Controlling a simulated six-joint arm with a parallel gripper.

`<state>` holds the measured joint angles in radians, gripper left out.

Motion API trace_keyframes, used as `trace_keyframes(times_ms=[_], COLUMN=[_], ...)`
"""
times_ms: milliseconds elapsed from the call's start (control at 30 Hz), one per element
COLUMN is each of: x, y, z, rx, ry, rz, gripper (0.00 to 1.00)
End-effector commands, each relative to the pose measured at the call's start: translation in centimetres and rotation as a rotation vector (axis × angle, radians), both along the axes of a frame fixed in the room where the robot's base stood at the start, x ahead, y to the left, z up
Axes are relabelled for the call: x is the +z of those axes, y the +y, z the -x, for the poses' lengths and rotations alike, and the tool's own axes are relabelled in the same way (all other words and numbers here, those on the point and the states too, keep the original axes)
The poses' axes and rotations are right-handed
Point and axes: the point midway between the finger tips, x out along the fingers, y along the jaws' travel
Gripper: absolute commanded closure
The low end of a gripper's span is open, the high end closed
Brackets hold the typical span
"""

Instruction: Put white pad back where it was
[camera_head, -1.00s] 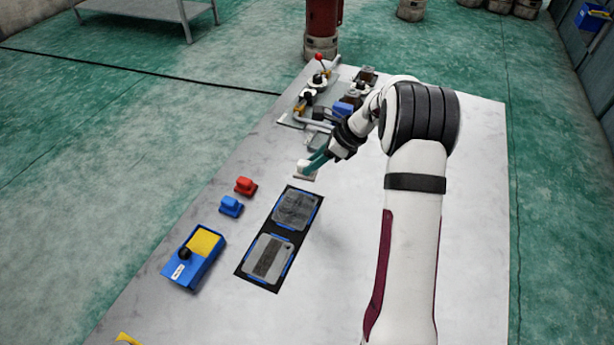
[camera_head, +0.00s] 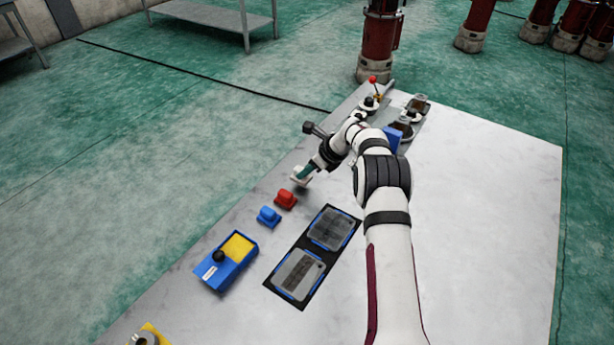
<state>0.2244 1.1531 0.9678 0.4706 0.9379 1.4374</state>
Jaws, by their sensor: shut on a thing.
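The white pad (camera_head: 300,177) is a small pale block with a raised grip. It is in my gripper (camera_head: 304,174), whose teal fingers are shut on it. The pad is near the table's left edge, just beyond the red pad (camera_head: 286,198). The blue pad (camera_head: 268,216) stands nearer than the red one, and the three form a slanting row. I cannot tell whether the white pad touches the table. The fingers hide part of its top.
A blue box with a yellow top (camera_head: 228,259) stands nearer along the left edge. A black mat with two grey plates (camera_head: 300,274) lies right of the pads. Fixtures (camera_head: 400,125) stand at the far end. The table's right side (camera_head: 480,200) is clear.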

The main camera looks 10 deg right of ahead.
Motion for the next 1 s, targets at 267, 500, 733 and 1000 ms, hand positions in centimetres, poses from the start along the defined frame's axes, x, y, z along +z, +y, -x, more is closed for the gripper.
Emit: trace_keyframes(times_ms=[267,500,733,1000], x=[-2.5,-2.8,-2.8,-1.9], y=[-0.1,0.0,-0.1,-0.4], z=[0.0,0.1,0.1,0.3], rx=[0.001,0.0,0.0,-0.001], ry=[-0.001,-0.001,-0.001,-0.001], rz=[0.0,-0.001,-0.001,0.001], gripper=[1.0,0.6,0.39,0.39])
